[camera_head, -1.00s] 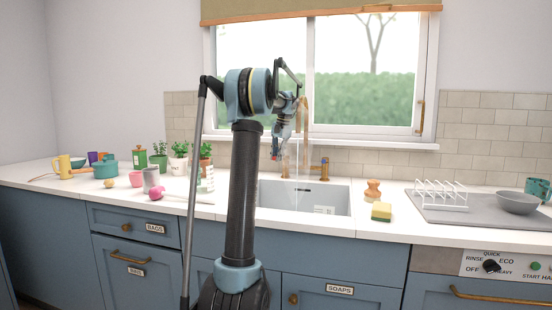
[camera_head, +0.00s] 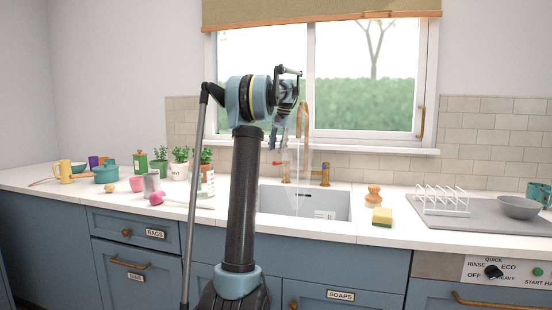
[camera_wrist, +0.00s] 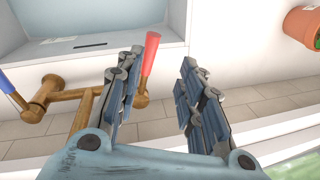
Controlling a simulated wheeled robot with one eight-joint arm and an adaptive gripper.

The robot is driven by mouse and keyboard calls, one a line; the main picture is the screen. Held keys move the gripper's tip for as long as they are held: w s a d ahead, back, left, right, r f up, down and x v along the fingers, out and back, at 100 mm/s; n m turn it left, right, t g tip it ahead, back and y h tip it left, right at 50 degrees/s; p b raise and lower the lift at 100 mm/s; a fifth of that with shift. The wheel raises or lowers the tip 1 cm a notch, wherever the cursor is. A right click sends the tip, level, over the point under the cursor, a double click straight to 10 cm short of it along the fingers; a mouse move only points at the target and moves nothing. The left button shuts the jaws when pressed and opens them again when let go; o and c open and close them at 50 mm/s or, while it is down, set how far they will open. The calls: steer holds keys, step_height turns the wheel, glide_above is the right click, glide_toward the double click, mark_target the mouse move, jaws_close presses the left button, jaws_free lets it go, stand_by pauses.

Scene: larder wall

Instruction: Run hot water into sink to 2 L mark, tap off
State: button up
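The brass tap (camera_head: 304,120) stands behind the white sink (camera_head: 350,205), its tall spout partly behind my arm. A faint pale vertical streak, seemingly water, runs below the spout into the sink. The tap's red lever (camera_wrist: 149,52) and blue lever (camera_wrist: 8,84) show in the wrist view, with brass pipework (camera_wrist: 68,95) between. My gripper (camera_wrist: 160,64) is open and empty. Its left finger overlaps the red lever's base in that view; I cannot tell if they touch. In the head view my gripper (camera_head: 279,140) hangs above the red lever. The water level and markings are unreadable.
A yellow sponge (camera_head: 382,216) and wooden brush (camera_head: 373,194) stand right of the sink, beside a drainer with a rack (camera_head: 443,196) and bowl (camera_head: 518,207). Potted plants (camera_head: 180,163) and a clear bottle (camera_head: 207,184) stand left. The window is close behind.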

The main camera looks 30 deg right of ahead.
mark_target(281, 163)
steer(key=shift+r, duration=1.55)
steer(key=c, duration=0.8)
steer(key=n, duration=0.2)
steer(key=w+n, duration=0.1)
steer(key=n, duration=0.1)
steer(key=shift+a+f, duration=0.15)
steer(key=shift+a, duration=0.15)
jaws_close()
step_height(281, 163, down, 9)
steer(key=w+a+n+t, duration=0.1)
steer(key=w+n, duration=0.1)
steer(key=n, duration=1.2)
steer(key=shift+y, duration=0.4)
